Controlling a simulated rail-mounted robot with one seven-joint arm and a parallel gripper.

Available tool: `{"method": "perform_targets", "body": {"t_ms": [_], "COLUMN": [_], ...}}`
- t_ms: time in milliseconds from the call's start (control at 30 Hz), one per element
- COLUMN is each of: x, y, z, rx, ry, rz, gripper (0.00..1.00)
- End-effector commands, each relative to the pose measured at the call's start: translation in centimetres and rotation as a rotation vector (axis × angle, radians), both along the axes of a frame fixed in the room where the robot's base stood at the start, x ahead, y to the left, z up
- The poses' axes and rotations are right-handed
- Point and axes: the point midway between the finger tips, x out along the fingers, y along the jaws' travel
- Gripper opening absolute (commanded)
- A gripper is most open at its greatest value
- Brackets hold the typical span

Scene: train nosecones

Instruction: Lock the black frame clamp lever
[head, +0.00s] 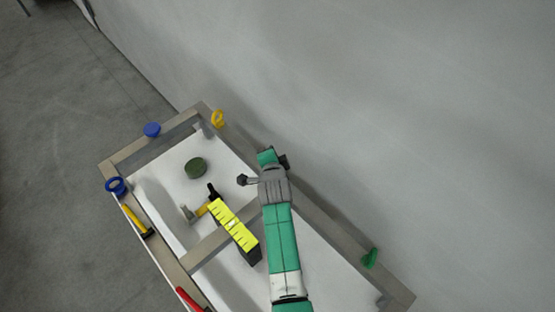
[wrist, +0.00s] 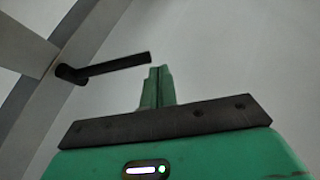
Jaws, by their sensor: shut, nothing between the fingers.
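The black frame clamp lever (wrist: 110,66) shows in the wrist view as a dark bar. Its round pivot sits on a grey frame beam at the left, and its free end points right, towards my fingers. My gripper (wrist: 157,76) is shut and empty, with its green fingers together just right of the lever's free end in the picture. I see a small gap there but cannot tell the depth. In the head view my gripper (head: 266,155) is over the frame's wall-side beam. A dark part beside it may be the lever, but I cannot tell.
The frame (head: 337,247) holds a white panel (head: 170,185). Blue (head: 152,130), yellow (head: 217,119) and green (head: 370,258) parts sit along the beams. A grey wall stands close behind.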

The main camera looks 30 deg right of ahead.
Motion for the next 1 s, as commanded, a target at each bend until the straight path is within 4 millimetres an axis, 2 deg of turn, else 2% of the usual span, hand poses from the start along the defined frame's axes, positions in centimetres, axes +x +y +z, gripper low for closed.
{"method": "perform_targets", "body": {"t_ms": [300,800,867,1000], "x": [1.1,1.1,1.1,0.0], "y": [0.6,0.7,0.8,1.4], "z": [-0.5,-0.6,-0.4,1.4], "rx": [0.001,0.002,0.002,0.002], "ry": [-0.001,-0.001,0.000,0.001], "rz": [0.005,0.006,0.006,0.005], "gripper": [0.00,0.00,0.00,0.00]}}
